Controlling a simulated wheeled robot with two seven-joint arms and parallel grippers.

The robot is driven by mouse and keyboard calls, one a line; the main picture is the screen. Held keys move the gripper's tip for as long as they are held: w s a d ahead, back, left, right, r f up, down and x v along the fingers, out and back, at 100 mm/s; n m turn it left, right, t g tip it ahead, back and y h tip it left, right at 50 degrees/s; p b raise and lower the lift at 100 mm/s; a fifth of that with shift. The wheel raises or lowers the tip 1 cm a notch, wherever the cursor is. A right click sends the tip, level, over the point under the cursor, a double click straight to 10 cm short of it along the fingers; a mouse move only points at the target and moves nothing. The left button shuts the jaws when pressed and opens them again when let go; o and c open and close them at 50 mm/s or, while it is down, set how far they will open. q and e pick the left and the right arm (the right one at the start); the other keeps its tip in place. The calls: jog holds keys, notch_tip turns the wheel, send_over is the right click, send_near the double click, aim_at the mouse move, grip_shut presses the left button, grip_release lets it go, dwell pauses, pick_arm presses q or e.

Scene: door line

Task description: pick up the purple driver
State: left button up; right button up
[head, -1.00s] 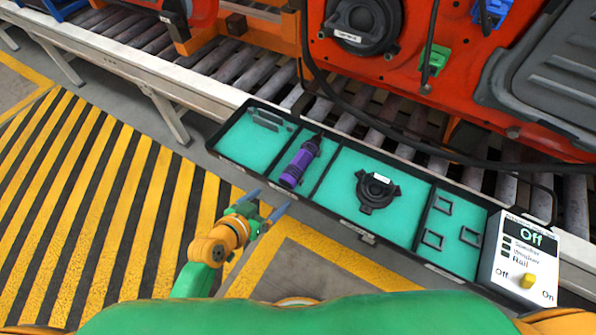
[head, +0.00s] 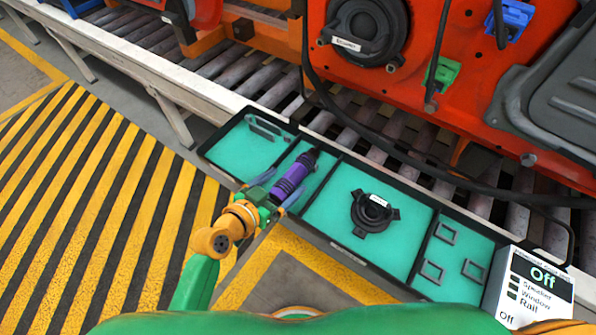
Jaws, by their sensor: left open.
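The purple driver (head: 292,178) lies in a narrow teal compartment of the black-rimmed tray, its dark tip pointing up and to the right. My left gripper (head: 274,192) is open at the lower end of the driver, with one blue finger on each side of it. I cannot tell whether the fingers touch it. My right gripper is not in view.
The tray (head: 347,256) also holds a round black part (head: 373,211) and several small black frames (head: 432,271). A white control box (head: 529,290) stands at its right end. A roller conveyor (head: 225,66) and an orange-red door (head: 465,100) lie behind.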

aim_at(291, 178)
pick_arm(q)
jog(key=x, duration=0.2)
jog(key=f+x, duration=0.1)
jog(key=x, duration=0.1)
jog(key=shift+w+b, duration=0.1)
jog(key=shift+b, duration=0.3)
jog(key=shift+r, duration=0.1)
grip_shut()
